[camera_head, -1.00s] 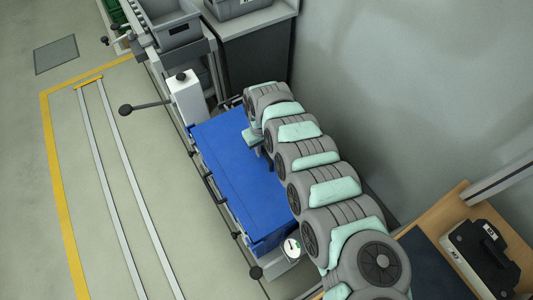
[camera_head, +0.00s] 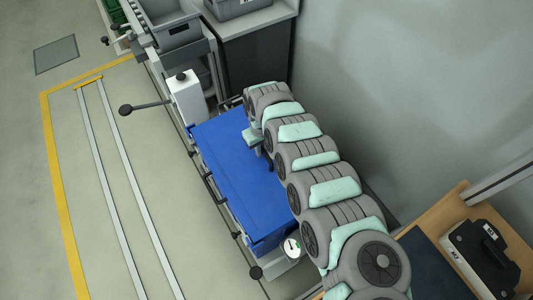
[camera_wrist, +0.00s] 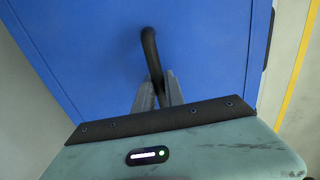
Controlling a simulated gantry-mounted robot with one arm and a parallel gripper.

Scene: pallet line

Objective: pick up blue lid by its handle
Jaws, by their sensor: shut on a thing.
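The blue lid (camera_head: 235,170) is a broad flat panel on top of a blue box on the line in the head view, with its right side hidden behind my arm. It fills most of the wrist view (camera_wrist: 90,50). Its handle (camera_wrist: 150,45) is a black curved bar standing out from the blue surface. My gripper (camera_wrist: 158,88) has its two grey fingers shut on the handle, one on each side of its lower end. The fingers' grip is largely hidden from the head view by my arm.
A white post with a black-knobbed lever (camera_head: 125,110) stands at the far end of the lid. A round gauge (camera_head: 292,247) is at the near end. Grey bins (camera_head: 170,30) stand beyond. A wooden bench with a black device (camera_head: 480,260) is at lower right.

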